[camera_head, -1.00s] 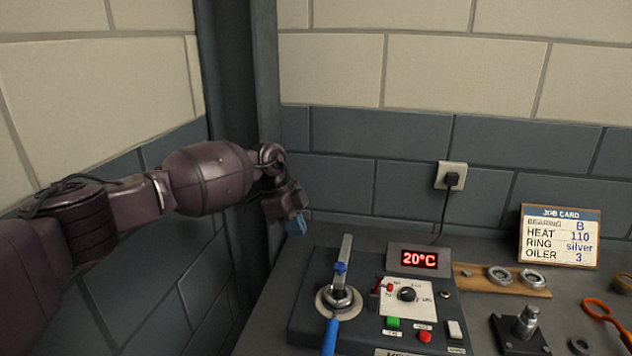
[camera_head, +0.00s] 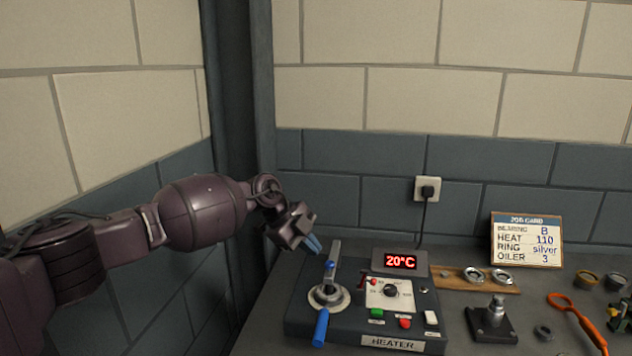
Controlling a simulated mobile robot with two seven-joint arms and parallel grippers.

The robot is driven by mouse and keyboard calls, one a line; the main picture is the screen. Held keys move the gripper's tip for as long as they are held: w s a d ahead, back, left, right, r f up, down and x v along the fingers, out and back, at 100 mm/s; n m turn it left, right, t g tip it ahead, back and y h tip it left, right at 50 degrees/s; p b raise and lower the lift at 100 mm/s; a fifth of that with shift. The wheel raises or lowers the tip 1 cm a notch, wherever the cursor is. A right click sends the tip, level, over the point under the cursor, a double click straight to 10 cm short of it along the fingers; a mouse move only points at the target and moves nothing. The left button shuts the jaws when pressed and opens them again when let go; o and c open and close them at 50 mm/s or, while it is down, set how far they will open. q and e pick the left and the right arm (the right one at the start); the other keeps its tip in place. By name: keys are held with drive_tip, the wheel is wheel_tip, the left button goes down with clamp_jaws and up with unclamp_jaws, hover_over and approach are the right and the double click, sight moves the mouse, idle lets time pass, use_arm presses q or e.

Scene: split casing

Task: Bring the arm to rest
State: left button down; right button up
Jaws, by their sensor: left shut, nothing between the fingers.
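My left gripper (camera_head: 312,244) comes in from the left, with blue fingertips pointing down to the right. It is shut and empty, just above and behind the heater's left side. The heater (camera_head: 390,343) is a dark box on the bench with a red display (camera_head: 401,262) reading 20°C. A blue-handled lever (camera_head: 320,327) and an upright grey bar (camera_head: 333,262) are on its left part. The fingertips appear close to the bar's top; I cannot tell whether they touch. My right gripper is out of view.
A job card (camera_head: 526,240) stands at the back right. A wooden board (camera_head: 452,279) with metal rings, a black block with a post (camera_head: 493,320) and an orange-handled tool (camera_head: 575,312) lie right of the heater. A wall plug (camera_head: 428,189) is behind. The wall corner is near my left arm.

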use_arm(q)
drive_tip(key=s+d+r+m+t+h, duration=0.3)
drive_tip(key=s+d+r+t+h, duration=0.25)
drive_tip(key=d+r+h, duration=0.6)
drive_tip(key=s+a+f+n+t+y, duration=0.3)
drive_tip(key=a+f+n+t+y, duration=0.15)
drive_tip(key=a+f+n, duration=0.3)
drive_tip(key=s+a+f+n+t+y, duration=0.3)
drive_tip(key=a+f+n+y, duration=0.2)
drive_tip(key=a+f+n, duration=0.3)
drive_tip(key=s+a+f+n+t+y, duration=0.35)
drive_tip(key=a+f+n, duration=0.3)
drive_tip(key=a, duration=0.25)
drive_tip(key=s+a+f+n+g+y, duration=0.2)
drive_tip(key=s+a+f, duration=0.4)
drive_tip(key=s+f, duration=0.3)
drive_tip(key=s+a+f+n+g+y, duration=0.3)
drive_tip(key=s+a+f, duration=0.4)
drive_tip(key=s, duration=0.8)
wheel_tip(320, 180, down, 4)
drive_tip(key=shift+a+r+n+y, duration=0.2)
drive_tip(key=shift+n+y, duration=0.4)
drive_tip(key=shift+y, duration=0.05)
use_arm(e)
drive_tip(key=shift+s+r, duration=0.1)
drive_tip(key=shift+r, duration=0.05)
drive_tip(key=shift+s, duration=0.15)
